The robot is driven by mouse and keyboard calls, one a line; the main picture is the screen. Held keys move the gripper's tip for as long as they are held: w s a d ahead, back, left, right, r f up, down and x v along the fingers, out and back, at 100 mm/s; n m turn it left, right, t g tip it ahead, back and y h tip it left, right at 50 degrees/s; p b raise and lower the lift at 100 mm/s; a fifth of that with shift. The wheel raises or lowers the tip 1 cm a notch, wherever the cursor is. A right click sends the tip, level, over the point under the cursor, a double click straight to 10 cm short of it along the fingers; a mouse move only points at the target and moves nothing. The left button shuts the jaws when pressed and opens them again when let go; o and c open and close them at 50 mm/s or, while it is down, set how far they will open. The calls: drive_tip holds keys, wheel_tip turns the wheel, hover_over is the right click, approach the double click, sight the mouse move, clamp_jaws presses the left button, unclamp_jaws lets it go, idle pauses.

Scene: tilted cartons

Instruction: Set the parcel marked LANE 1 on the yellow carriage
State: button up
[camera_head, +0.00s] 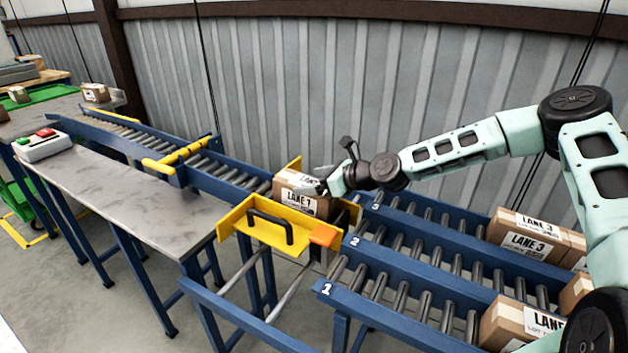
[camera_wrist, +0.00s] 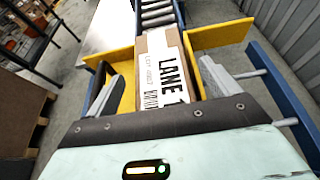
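The brown parcel marked LANE 1 (camera_head: 300,199) stands between the yellow walls of the carriage (camera_head: 243,216), at the end of the feed rollers. Its underside is hidden, so I cannot tell whether it rests fully on the carriage. In the wrist view, the parcel (camera_wrist: 148,72) shows its white LANE 1 label, with yellow carriage walls (camera_wrist: 221,34) on both sides. My gripper (camera_head: 318,187) is at the parcel's top right. In the wrist view, my gripper (camera_wrist: 155,68) has its fingers apart, one on each side of the parcel, with a visible gap on the left.
The feed conveyor (camera_head: 232,174) with a yellow gate bar (camera_head: 180,153) leads in from the left. Blue roller lanes numbered 1 to 3 (camera_head: 400,250) run right, holding several cartons (camera_head: 528,236). A grey bench (camera_head: 140,190) with a button box (camera_head: 42,145) stands left.

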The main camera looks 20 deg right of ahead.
drive_tip(key=shift+r, duration=0.3)
drive_tip(key=r+v, duration=0.1)
drive_tip(key=v, duration=1.1)
drive_tip(key=s+a+f+n+g+h, duration=0.2)
drive_tip(key=s+a+f+n+g, duration=0.15)
drive_tip(key=s+a+n, duration=0.4)
drive_tip(key=s+a+f+n+g+h, duration=0.25)
drive_tip(key=s+a+n+g, duration=0.3)
drive_tip(key=s+n, duration=0.35)
drive_tip(key=s+r+n+h, duration=0.1)
drive_tip(key=s+r+n, duration=0.2)
drive_tip(key=s+n, duration=0.3)
drive_tip(key=s+r+n+h, duration=0.2)
drive_tip(key=s+r+n, duration=0.1)
drive_tip(key=s+n, duration=0.3)
drive_tip(key=s+a+r+n+h, duration=0.1)
drive_tip(key=s+r+n, duration=0.3)
drive_tip(key=s+n, duration=0.2)
drive_tip(key=shift+s+g, duration=0.3)
drive_tip(key=shift+s, duration=0.55)
drive_tip(key=shift+h, duration=0.25)
